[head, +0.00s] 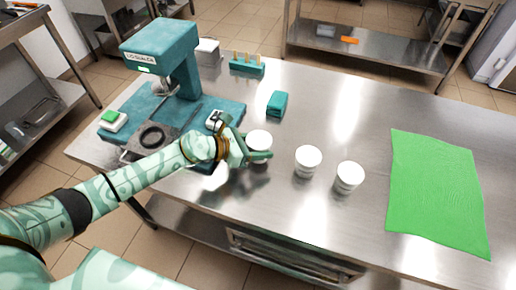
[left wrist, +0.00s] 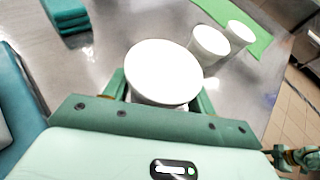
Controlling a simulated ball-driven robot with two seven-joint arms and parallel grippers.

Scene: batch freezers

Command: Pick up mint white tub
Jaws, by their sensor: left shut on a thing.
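Three white tubs stand in a row on the steel table. The leftmost white tub (head: 259,141) is between the fingers of my left gripper (head: 257,155), which is shut on it. In the left wrist view this tub (left wrist: 163,72) fills the space between the green fingers, its round white lid facing the camera. The middle tub (head: 308,160) and the right tub (head: 348,177) stand apart to the right; they also show behind in the left wrist view. I cannot read any flavour label on the tubs. My right gripper is not clearly seen in the head view.
A teal machine (head: 165,60) on a teal mat stands at the left of the table. A teal block (head: 277,103) and a teal holder (head: 247,66) are behind the tubs. A green cloth (head: 435,190) lies at the right. The table between tubs and cloth is clear.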

